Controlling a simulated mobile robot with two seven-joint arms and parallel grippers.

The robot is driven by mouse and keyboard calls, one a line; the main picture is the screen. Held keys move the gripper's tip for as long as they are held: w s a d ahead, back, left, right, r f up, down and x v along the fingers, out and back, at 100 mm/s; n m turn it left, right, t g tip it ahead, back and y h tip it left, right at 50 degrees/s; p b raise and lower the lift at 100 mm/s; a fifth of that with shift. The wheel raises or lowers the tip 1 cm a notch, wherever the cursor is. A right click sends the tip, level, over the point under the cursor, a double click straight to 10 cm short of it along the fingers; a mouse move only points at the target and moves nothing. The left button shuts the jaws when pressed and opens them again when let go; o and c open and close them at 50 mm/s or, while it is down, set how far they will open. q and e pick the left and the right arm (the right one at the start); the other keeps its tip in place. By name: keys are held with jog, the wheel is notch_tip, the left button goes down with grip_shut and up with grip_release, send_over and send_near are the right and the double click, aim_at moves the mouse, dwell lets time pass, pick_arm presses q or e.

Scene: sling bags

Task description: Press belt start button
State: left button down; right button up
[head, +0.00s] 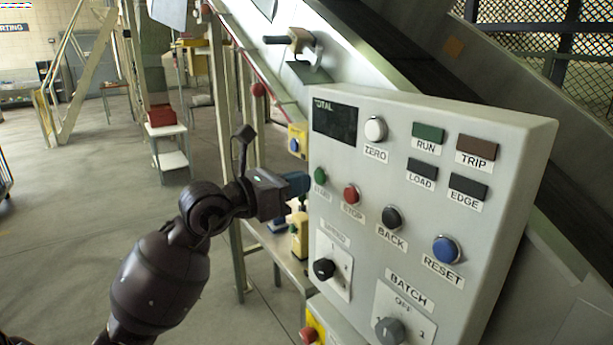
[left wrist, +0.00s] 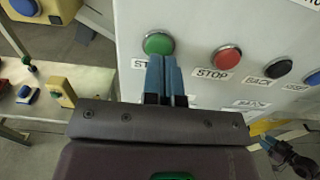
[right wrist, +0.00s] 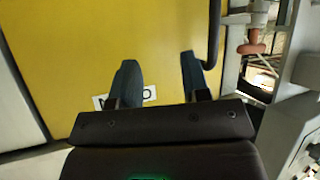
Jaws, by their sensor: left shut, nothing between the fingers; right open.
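The green start button (head: 320,175) is on the left edge of the white control panel (head: 500,135), left of the red stop button (head: 351,195). My left gripper (head: 300,184) is shut and empty, with its blue fingertips at the panel's left edge beside the green button. In the left wrist view the closed fingertips (left wrist: 164,62) lie just below the green button (left wrist: 158,43) and cover part of its label. Whether they touch it, I cannot tell. My right gripper (right wrist: 155,78) shows only in its wrist view, open and empty in front of a yellow surface.
The panel also has a white zero button (head: 375,129), a black back button (head: 392,217), a blue reset button (head: 446,249) and rotary knobs. A conveyor (head: 390,50) rises behind it. A red box (head: 161,115) stands on a stand at the left. The floor there is open.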

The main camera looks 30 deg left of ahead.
aim_at(319, 177)
pick_arm(q)
jog(key=shift+w+d, duration=0.2)
jog(key=shift+w, duration=0.25)
jog(key=shift+w+d, duration=0.2)
jog(key=shift+w, duration=0.2)
pick_arm(e)
jog(key=shift+s+d+f, duration=0.15)
jog(key=shift+s+f, duration=0.25)
jog(key=shift+s, duration=0.25)
pick_arm(q)
jog(key=shift+w, duration=0.1)
pick_arm(e)
jog(key=shift+w+r, duration=0.2)
jog(key=shift+w, duration=0.05)
